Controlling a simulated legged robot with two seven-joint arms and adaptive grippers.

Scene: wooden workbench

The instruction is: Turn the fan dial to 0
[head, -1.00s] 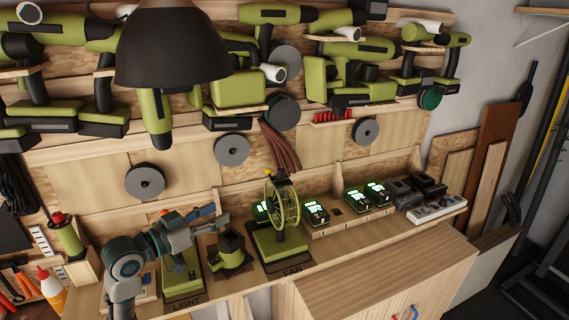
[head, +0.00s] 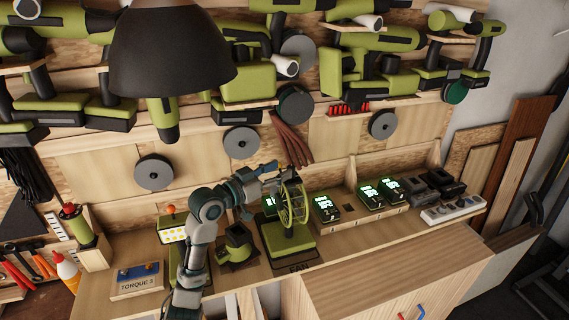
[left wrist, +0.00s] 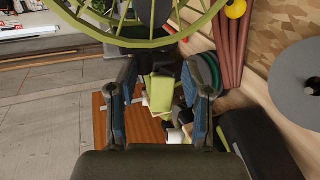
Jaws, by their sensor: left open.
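The fan (head: 292,205) has a round yellow-green cage and stands on a green base (head: 288,238) behind the label FAN. My left gripper (head: 275,176) is at the upper left of the cage, close to it. In the left wrist view, the open fingers (left wrist: 160,88) have nothing between them, and the fan cage (left wrist: 140,38) crosses the top of the picture. A yellow knob (left wrist: 235,8) shows at the top right, outside the fingers. The dial's setting cannot be read. My right gripper is not in view.
Lit chargers (head: 326,208) stand right of the fan, and a black-and-green holder (head: 236,244) stands left of it. A large dark lamp shade (head: 170,55) hangs above. Red strips (head: 292,143) hang on the wall behind the fan. The bench front is fairly clear.

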